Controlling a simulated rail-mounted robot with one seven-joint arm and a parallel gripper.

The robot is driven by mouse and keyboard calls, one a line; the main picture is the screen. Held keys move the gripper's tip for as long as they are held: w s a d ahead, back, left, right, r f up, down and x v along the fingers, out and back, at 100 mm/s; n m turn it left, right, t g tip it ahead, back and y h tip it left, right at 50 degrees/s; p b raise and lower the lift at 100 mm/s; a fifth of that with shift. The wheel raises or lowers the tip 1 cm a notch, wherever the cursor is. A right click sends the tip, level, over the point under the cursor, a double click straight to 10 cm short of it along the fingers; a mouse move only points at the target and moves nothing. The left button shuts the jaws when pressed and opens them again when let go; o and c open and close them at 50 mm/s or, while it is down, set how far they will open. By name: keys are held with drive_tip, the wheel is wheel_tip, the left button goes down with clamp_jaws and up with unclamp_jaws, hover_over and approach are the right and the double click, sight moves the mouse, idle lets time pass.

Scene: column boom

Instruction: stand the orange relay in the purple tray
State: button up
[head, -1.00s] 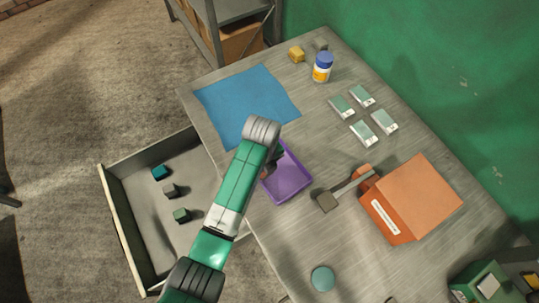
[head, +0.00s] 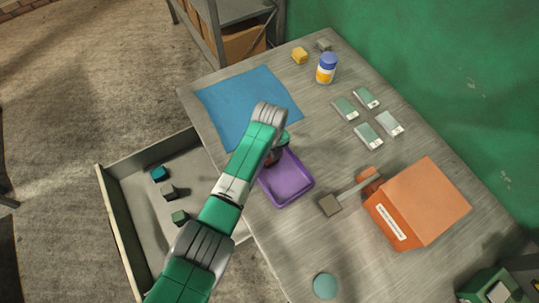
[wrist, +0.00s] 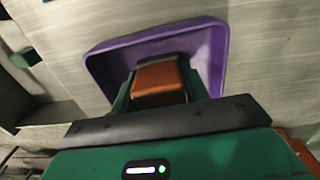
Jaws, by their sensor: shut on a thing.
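The orange relay (wrist: 158,82) shows in the wrist view between the green fingers of my gripper (wrist: 157,75), which is shut on it. Behind the relay in that view is the purple tray (wrist: 218,50), with its floor and raised rim showing around the fingers. In the head view the purple tray (head: 290,192) lies near the table's left edge. My gripper (head: 273,158) is at the tray's far left end there, mostly hidden by my arm. I cannot tell whether the relay touches the tray floor.
A blue mat (head: 240,98) lies beyond the tray. A mallet-like tool (head: 332,204) and an orange box (head: 415,205) are to its right. An open drawer (head: 150,215) with several small blocks is left of the table. Bare tabletop lies between tray and grey-green blocks (head: 367,135).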

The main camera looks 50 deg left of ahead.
drive_tip(key=shift+f, duration=0.2)
drive_tip(key=o, duration=1)
wheel_tip(320, 180, up, 12)
drive_tip(key=shift+r+p, duration=0.2)
drive_tip(key=shift+p, duration=0.95)
